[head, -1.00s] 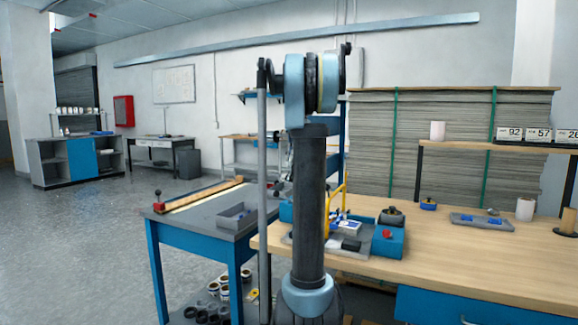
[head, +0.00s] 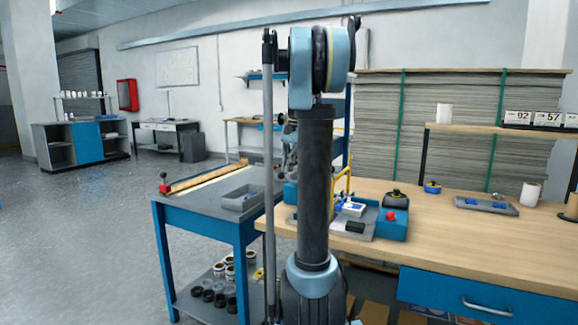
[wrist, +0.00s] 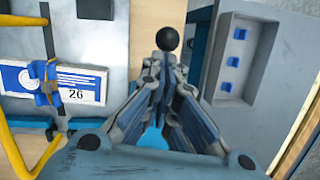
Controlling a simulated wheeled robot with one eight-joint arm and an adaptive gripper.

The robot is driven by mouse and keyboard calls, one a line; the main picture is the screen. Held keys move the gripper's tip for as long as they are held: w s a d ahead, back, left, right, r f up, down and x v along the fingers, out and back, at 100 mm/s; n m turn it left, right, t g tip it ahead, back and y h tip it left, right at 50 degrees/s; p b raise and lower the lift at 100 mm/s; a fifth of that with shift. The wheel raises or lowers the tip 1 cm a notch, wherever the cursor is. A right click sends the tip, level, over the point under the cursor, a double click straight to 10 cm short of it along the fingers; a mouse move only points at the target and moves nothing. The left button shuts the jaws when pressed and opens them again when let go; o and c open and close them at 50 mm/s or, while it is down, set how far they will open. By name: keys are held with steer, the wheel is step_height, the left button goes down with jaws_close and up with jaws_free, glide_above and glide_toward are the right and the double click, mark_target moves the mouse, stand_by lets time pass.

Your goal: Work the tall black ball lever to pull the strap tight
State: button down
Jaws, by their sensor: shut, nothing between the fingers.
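In the wrist view a black ball (wrist: 167,39) shows just beyond my fingertips; its stem is hidden by the fingers. My gripper (wrist: 165,68) is shut and empty, pointing at the ball; I cannot tell whether it touches. In the head view the white box (head: 353,209) sits on the grey and blue machine (head: 391,222). My arm hides the lever and gripper there.
A yellow bar frame (wrist: 22,148) stands at the lower left of the wrist view. A grey tray (wrist: 239,58) with several blue pieces lies at the right. In the head view a red button (head: 390,215) tops the machine, and the wooden bench (head: 455,240) is clear at front right.

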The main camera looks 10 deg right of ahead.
stand_by(0.3)
steer(key=shift+s+a+f+t, duration=0.25)
steer(key=shift+f+t, duration=0.05)
steer(key=shift+h, duration=0.3)
step_height(320, 180, down, 6)
steer(key=s+a+t+h, duration=0.2)
steer(key=t+h, duration=0.1)
steer(key=t, duration=0.1)
steer(key=shift+s+r, duration=0.15)
steer(key=shift+s, duration=0.15)
stand_by(0.4)
steer(key=w+d+r+v, duration=0.1)
steer(key=w+v, duration=0.1)
steer(key=v, duration=1)
steer(key=shift+d+r, duration=0.35)
steer(key=shift+d, duration=0.05)
